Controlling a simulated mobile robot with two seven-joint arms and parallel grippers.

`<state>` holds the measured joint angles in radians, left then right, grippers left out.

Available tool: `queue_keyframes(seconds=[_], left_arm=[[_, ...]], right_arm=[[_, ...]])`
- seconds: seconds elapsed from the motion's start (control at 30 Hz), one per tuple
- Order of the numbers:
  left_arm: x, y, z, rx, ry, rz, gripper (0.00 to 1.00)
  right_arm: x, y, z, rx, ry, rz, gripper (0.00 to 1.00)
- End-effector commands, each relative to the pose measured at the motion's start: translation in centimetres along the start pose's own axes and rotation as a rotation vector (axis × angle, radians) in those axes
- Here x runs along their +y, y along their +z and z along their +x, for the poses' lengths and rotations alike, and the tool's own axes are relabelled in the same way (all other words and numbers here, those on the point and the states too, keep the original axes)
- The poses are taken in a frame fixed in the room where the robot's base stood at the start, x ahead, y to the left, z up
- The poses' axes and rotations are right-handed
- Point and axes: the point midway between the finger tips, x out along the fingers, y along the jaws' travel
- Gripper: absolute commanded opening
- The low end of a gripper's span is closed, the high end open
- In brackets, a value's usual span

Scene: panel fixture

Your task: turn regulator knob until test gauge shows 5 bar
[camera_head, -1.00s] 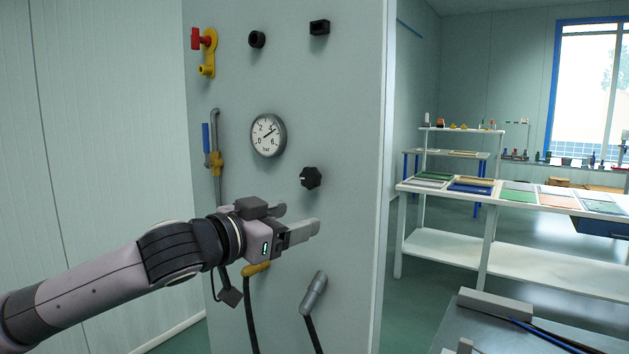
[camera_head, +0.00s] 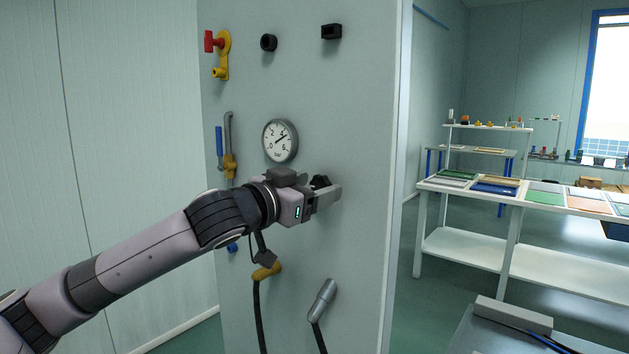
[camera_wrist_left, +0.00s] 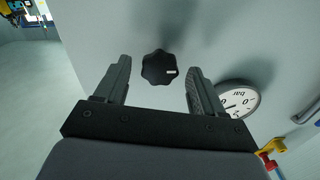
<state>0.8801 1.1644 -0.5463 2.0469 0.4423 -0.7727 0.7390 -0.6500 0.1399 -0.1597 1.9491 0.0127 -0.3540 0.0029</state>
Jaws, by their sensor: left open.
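The test gauge (camera_head: 280,141) is a round white dial on the pale panel. Its needle points to the upper right; the exact reading is too small to tell. It also shows in part in the left wrist view (camera_wrist_left: 238,102), cut by the finger. The regulator knob is black and lobed with a white mark (camera_wrist_left: 158,67). In the head view the knob (camera_head: 320,182) is mostly hidden by my left gripper (camera_head: 334,192). In the left wrist view my left gripper (camera_wrist_left: 159,64) is open, one finger on each side of the knob, with visible gaps. My right gripper is not in view.
The panel (camera_head: 350,110) also carries a red-and-yellow valve (camera_head: 220,52), a blue-handled yellow valve (camera_head: 228,160), two black fittings above, and hoses below with a yellow connector (camera_head: 265,272) and a grey connector (camera_head: 322,298). A white table (camera_head: 500,255) with trays stands to the right.

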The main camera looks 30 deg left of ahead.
Motion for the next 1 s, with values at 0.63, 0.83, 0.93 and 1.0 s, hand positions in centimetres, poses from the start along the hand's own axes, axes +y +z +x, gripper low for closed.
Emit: queue_keyframes(seconds=[0.63,0.83,0.93,1.0], left_arm=[[0.05,0.05,0.66,0.000,0.001,0.001,0.13],[0.07,0.10,0.66,-0.001,0.001,-0.017,0.13],[0.07,0.15,0.67,-0.001,0.001,-0.048,0.13],[0.10,0.21,0.68,-0.002,0.001,-0.082,0.13]], right_arm=[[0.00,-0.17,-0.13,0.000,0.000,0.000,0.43],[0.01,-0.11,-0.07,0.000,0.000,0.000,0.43],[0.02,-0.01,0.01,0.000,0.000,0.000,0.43],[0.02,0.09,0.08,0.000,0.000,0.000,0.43]])
